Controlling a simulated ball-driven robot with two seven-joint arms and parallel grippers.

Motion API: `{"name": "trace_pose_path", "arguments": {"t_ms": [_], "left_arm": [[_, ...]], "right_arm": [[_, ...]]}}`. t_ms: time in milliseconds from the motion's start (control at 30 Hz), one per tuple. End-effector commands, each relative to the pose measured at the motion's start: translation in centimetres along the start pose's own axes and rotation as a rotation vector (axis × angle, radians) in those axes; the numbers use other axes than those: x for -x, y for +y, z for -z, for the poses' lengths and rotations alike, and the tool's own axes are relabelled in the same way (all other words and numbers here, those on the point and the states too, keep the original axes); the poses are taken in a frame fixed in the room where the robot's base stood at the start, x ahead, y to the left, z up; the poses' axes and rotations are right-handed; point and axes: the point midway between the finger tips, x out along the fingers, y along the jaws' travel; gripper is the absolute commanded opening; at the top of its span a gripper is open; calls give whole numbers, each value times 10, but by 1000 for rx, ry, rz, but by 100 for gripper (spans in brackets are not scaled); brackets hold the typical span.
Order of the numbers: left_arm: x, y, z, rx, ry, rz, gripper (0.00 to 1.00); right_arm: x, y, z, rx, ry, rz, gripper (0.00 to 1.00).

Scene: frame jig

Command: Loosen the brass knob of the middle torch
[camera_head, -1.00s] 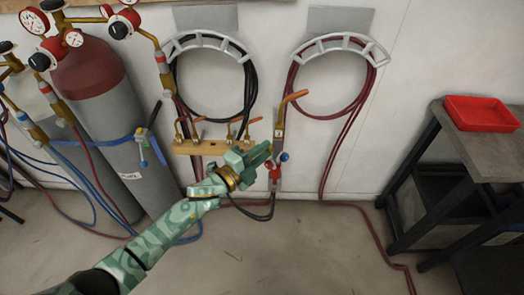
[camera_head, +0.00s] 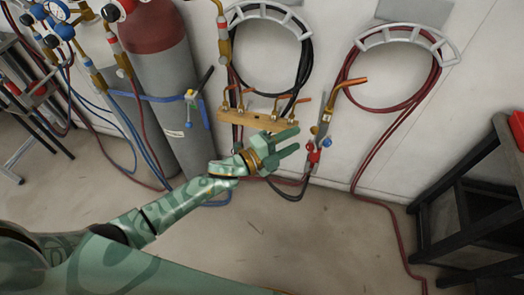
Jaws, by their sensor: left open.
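A torch (camera_head: 326,123) with a brass body, an orange copper tip, a red knob (camera_head: 313,156) and a blue knob (camera_head: 327,142) hangs at the wall, right of a wooden rack (camera_head: 256,119). Several copper-coloured tips with brass fittings stand on the rack. I cannot tell which is the middle torch, and no separate brass knob can be made out. My left gripper (camera_head: 294,141) is open and empty, below the rack. Its fingers point right towards the torch's knobs, with a small gap in the picture. My right gripper is not in view.
Gas cylinders (camera_head: 166,90) with gauges and a blue strap (camera_head: 155,98) stand at the left. Black hose (camera_head: 305,55) and red hose (camera_head: 435,80) hang on wall holders. A dark bench (camera_head: 510,150) stands right. The floor in front is mostly clear.

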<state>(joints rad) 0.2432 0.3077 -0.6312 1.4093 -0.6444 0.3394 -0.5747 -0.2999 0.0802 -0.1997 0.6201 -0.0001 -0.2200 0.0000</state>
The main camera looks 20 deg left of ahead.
Motion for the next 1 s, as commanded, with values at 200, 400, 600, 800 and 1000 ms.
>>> {"name": "trace_pose_path", "arguments": {"t_ms": [200,400,600,800,1000], "left_arm": [[62,0,0,-1,0,-4,42],[99,1,0,1,0,-2,42],[112,0,0,0,1,-1,42],[112,0,0,0,1,0,42],[112,0,0,0,1,0,42]], "right_arm": [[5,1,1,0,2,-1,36],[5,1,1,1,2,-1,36],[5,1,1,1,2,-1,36],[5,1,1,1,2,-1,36],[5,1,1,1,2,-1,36]]}}
